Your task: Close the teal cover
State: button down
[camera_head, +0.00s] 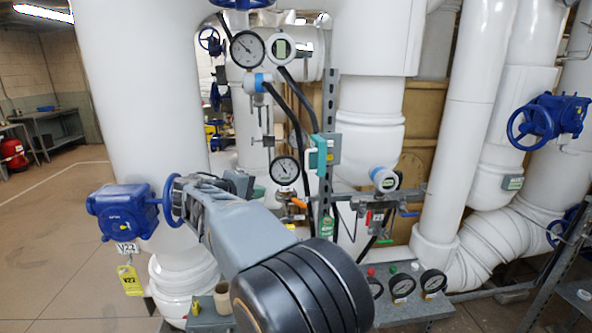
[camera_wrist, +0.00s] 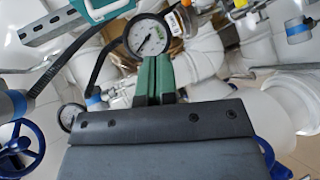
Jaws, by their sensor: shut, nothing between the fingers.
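The teal cover (camera_head: 319,157) is on a small grey box (camera_head: 334,148) on the perforated metal upright, right of the middle gauge. It seems to stand out from the box's left side; its exact angle is hard to tell. In the wrist view a teal part with a pale handle (camera_wrist: 103,9) shows at the top edge, cut off by the frame. My gripper (camera_wrist: 153,62) has green fingers pressed together and empty. The fingertips appear just below a round gauge in that view, apart from the teal part. In the head view my arm hides most of the gripper.
A round gauge (camera_head: 285,169) and black hoses (camera_head: 297,117) are close to the cover. A blue valve (camera_head: 127,211) is at left, by a thick white pipe (camera_head: 140,100). More gauges (camera_head: 403,284) stand low at right. Open floor (camera_head: 45,230) lies at far left.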

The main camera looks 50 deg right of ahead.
jog(key=w+d+r+h+p, duration=0.1)
jog(key=d, duration=0.3)
jog(key=w+d+r+h, duration=0.1)
jog(key=d, duration=0.3)
jog(key=w+d+r+h+p, duration=0.1)
jog(key=d, duration=0.3)
jog(key=shift+w+d+r+g+h+p, duration=0.3)
jog(key=shift+w+r+g, duration=0.05)
jog(key=shift+w+g, duration=0.05)
jog(key=shift+s+d+f+p, duration=0.1)
jog(key=shift+s+d+p, duration=0.25)
jog(key=shift+s+d, duration=0.45)
jog(key=shift+s+d+f+p, duration=0.1)
jog(key=shift+s+d+p, duration=0.2)
jog(key=shift+s+d, duration=0.45)
jog(key=shift+w+d+f+b, duration=0.1)
jog(key=shift+w+d+b, duration=0.1)
jog(key=shift+b, duration=0.1)
